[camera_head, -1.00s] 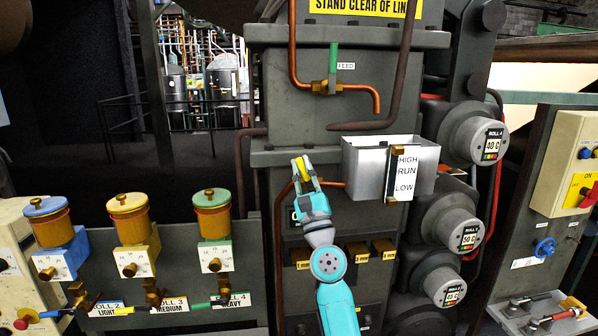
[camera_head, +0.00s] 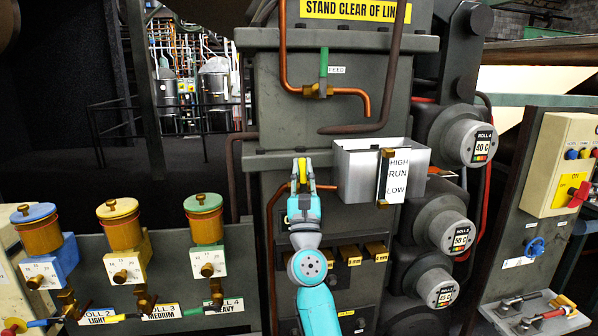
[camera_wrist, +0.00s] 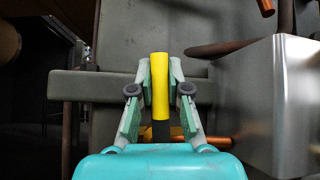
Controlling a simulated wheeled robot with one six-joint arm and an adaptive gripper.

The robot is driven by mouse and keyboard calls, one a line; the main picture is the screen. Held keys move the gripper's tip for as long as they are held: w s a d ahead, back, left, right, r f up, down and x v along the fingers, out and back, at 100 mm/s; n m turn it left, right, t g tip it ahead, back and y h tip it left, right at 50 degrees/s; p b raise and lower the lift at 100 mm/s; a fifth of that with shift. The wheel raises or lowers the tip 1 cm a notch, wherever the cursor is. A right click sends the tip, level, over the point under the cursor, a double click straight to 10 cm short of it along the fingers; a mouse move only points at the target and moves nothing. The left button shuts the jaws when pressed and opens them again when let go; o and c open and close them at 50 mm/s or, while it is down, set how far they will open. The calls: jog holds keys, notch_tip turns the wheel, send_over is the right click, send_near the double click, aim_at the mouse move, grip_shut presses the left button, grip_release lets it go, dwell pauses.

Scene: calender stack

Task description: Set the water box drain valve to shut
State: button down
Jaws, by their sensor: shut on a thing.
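The yellow drain valve lever (camera_head: 302,170) is beside the left end of the metal water box (camera_head: 353,177), by a copper pipe. My gripper (camera_head: 302,181) is shut on the lever, one finger on each side. In the wrist view the yellow lever (camera_wrist: 160,82) stands upright between the two fingers, its dark lower part running down behind my teal wrist. The copper pipe (camera_wrist: 217,142) shows to the right of the fingers. The valve body and any markings on it are hidden by my gripper.
A level plate (camera_head: 393,177) reading HIGH, RUN, LOW is on the water box front. The green-handled FEED valve (camera_head: 323,70) is above. Brass blocks (camera_head: 348,254) sit to the right of my arm. Oil cups (camera_head: 121,225) stand at left.

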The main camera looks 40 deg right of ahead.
jog(key=shift+s+d+m+g+h, duration=0.1)
jog(key=shift+d+m+g+h, duration=0.05)
jog(key=shift+m+g+h, duration=0.4)
jog(key=shift+s+d+m+g+h, duration=0.1)
jog(key=shift+m+g+h, duration=0.2)
jog(key=shift+m, duration=0.45)
jog(key=c, duration=1.1)
grip_release()
jog(key=v, duration=1.2)
